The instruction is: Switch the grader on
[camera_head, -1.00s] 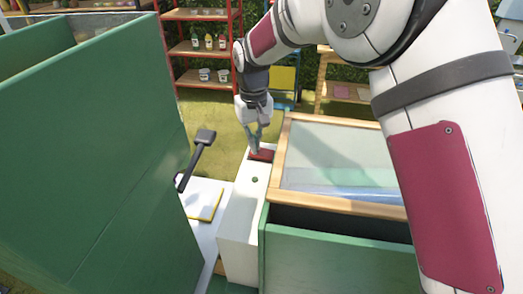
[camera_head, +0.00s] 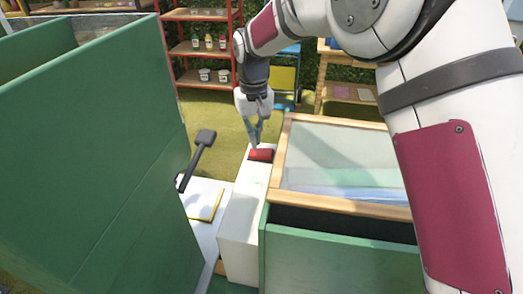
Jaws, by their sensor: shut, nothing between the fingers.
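A narrow white box (camera_head: 240,215) stands in the middle, beside a green cabinet; it may be the grader, though no label shows. A red rocker-like switch (camera_head: 261,155) sits on its top near the far end. My gripper (camera_head: 254,145) points down with its fingers together and empty. Its tips are at the left edge of the red switch; I cannot tell whether they touch it. No lit lamp shows on the white top.
A green cabinet (camera_head: 340,260) with a wood-framed glass lid (camera_head: 345,205) stands close on the right. A tall green panel (camera_head: 100,150) fills the left. A dark lever (camera_head: 197,160) and a yellow-edged pad (camera_head: 205,204) lie between. Red shelves (camera_head: 200,50) stand behind.

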